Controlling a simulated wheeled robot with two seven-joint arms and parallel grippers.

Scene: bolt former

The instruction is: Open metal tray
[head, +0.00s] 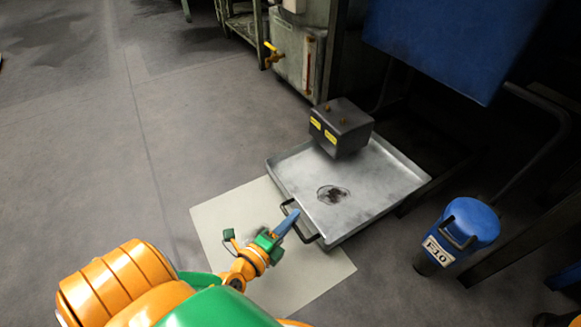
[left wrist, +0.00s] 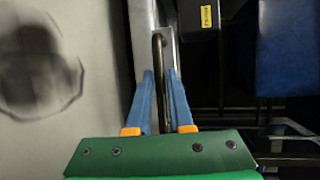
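The metal tray (head: 375,185) is a shallow grey pan with a dark stain, low at the foot of the machine. Its black bar handle (head: 309,239) is on the near left side. My left gripper (head: 292,214) is at this handle, its blue fingers reaching the bar. In the left wrist view the handle (left wrist: 159,60) runs between the two fingertips of the gripper (left wrist: 160,72), with a narrow gap showing beside the bar. The fingers are apart, one on each side of it. My right gripper is not in view.
A dark block with yellow labels (head: 342,125) stands at the tray's back edge. A blue canister (head: 468,225) stands right of the tray. A pale mat (head: 235,215) lies on the floor under the handle side. The floor to the left is clear.

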